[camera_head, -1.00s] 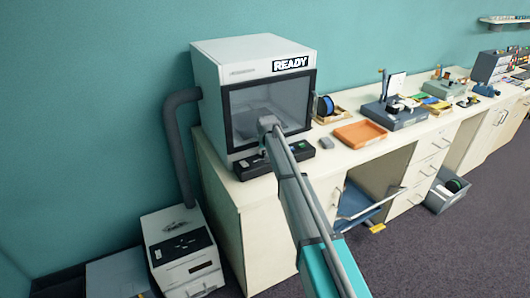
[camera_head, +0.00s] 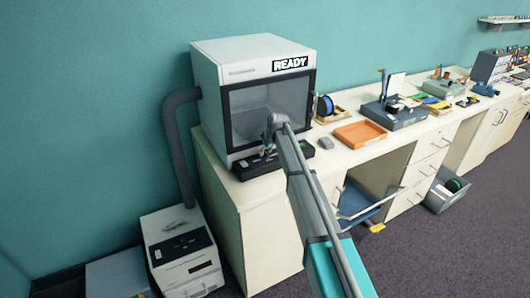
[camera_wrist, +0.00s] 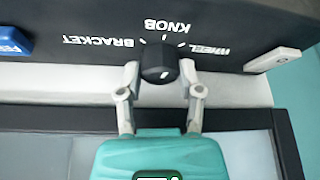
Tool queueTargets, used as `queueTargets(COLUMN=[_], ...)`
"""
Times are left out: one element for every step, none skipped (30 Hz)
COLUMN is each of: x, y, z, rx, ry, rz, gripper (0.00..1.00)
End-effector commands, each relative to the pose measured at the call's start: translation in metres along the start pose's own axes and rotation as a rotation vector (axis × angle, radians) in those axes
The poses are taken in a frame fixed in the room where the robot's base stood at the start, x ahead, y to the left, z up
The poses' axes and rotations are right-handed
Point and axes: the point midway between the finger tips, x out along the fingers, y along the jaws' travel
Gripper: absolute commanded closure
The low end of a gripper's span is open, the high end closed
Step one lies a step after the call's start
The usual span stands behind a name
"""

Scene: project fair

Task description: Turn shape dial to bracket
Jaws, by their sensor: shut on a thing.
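The black shape dial (camera_wrist: 158,62) is on the dark control panel (camera_wrist: 90,25), with BRACKET, KNOB and WHEEL labels around it in the wrist view. A short white mark shows on the dial; I cannot tell which label it selects. My gripper (camera_wrist: 159,72) has one finger on each side of the dial and is shut on it. In the head view, my gripper (camera_head: 268,152) is at the panel (camera_head: 292,162) at the front of the white machine (camera_head: 215,90). The arm partly hides the panel there, and the dial is not clear.
The machine's sign (camera_head: 290,64) reads READY. Near the dial are a blue button (camera_wrist: 14,42) and a white piece (camera_wrist: 272,60). An orange tray (camera_head: 360,134) and a small grey object (camera_head: 326,143) lie on the counter to the right.

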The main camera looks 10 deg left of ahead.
Motion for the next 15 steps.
queueTargets(x=[0.0005,0.0005,0.0006,0.0006,0.0006,0.0007,0.0007,0.0007,0.0007,0.0007,0.0007,0.0007,0.0007,0.0007,0.0006], y=[-0.0005,-0.0006,-0.0006,-0.0006,-0.0007,-0.0008,-0.0009,-0.0010,-0.0011,-0.0012,-0.0013,-0.0013,-0.0013,-0.0014,-0.0016], z=[-0.0010,-0.0011,-0.0010,-0.0011,-0.0013,-0.0013,-0.0013,-0.0014,-0.0016,-0.0015,-0.0014,-0.0013,-0.0014,-0.0014,-0.0012], rx=[-0.037,-0.063,-0.096,-0.121,-0.145,-0.177,-0.200,-0.222,-0.250,-0.270,-0.288,-0.310,-0.326,-0.340,-0.357], ry=[0.000,0.000,-0.001,0.000,0.000,0.000,-0.001,0.000,0.000,0.000,-0.001,-0.001,0.000,0.000,0.000], rz=[-0.020,-0.031,-0.045,-0.055,-0.065,-0.079,-0.088,-0.097,-0.109,-0.117,-0.125,-0.134,-0.140,-0.146,-0.153], gripper=[1.00,1.00,1.00,1.00,1.00,1.00,1.00,1.00,1.00,1.00,1.00,1.00,1.00,1.00,1.00])
